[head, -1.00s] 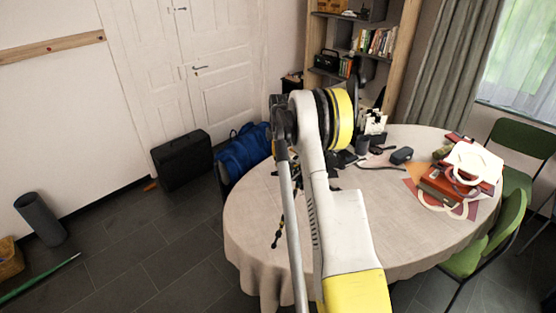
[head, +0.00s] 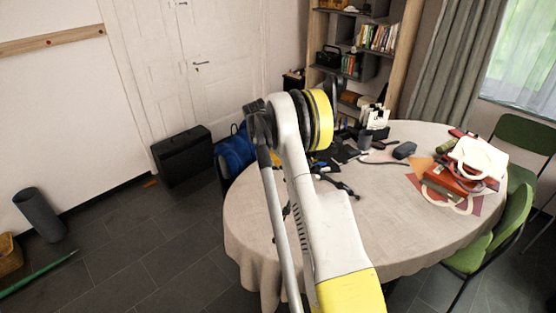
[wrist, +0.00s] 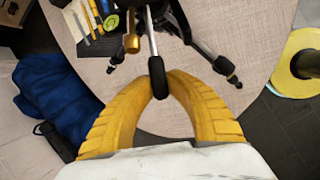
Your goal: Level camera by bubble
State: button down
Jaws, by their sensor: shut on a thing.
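In the wrist view, a small tripod (wrist: 184,22) stands on the pale tablecloth with dark and silver legs spread out. A bar with a black grip (wrist: 157,76) reaches from it toward me. My gripper (wrist: 160,86) has its yellow fingers closed around this grip. In the head view, part of the tripod (head: 341,185) shows on the table just right of my arm, and the arm hides my gripper. A round yellow-green disc (wrist: 111,22) shows left of the tripod; I cannot tell whether it is the bubble level. I cannot make out the camera.
The round table (head: 400,220) bears red and white items (head: 465,172) at right, and a dark case (head: 404,150) and other things toward the back. Green chairs (head: 500,225) stand at right. A blue bag (wrist: 55,95) lies beside the table. The table's front is clear.

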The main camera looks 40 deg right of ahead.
jog(key=shift+s+d+f+g+h+b, duration=0.1)
jog(key=shift+f+g+h+b, duration=0.3)
jog(key=shift+f+h+b, duration=0.6)
jog(key=shift+s+d+f+g+h+b, duration=0.1)
jog(key=shift+f+g+h+b, duration=0.3)
jog(key=shift+f+h+b, duration=0.6)
jog(key=shift+f+b, duration=0.2)
jog(key=shift+b, duration=0.1)
jog(key=c, duration=1.3)
grip_release()
jog(key=shift+c, duration=0.2)
jog(key=v, duration=1.2)
